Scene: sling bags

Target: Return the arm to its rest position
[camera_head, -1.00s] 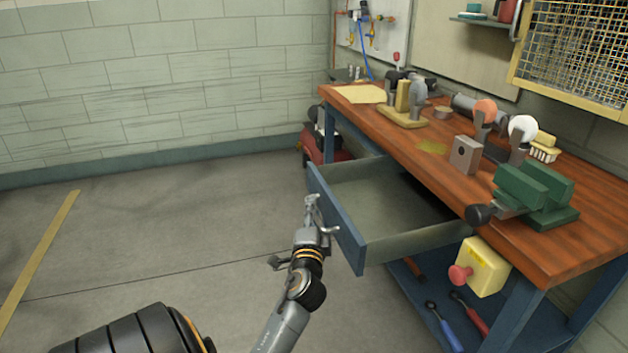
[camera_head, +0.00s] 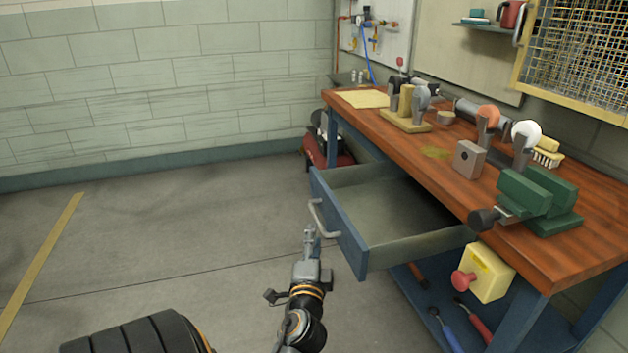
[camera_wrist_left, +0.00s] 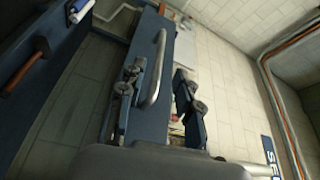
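The blue drawer (camera_head: 338,222) of the workbench stands pulled open, its inside empty where it shows. Its grey handle (camera_head: 316,218) is on the front panel. My left gripper (camera_head: 309,232) is just below and in front of the handle, apart from it. In the left wrist view, the gripper (camera_wrist_left: 158,95) has its two fingers spread, with nothing held. The handle (camera_wrist_left: 157,68) shows ahead, in the gap between the fingers. My right gripper is in neither view.
The wooden bench top (camera_head: 440,185) carries a green vise (camera_head: 535,195) and several tools. A yellow box with a red button (camera_head: 488,275) hangs at the bench's front. Tools lie on the lower shelf. The floor (camera_head: 150,245) left of the drawer is clear.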

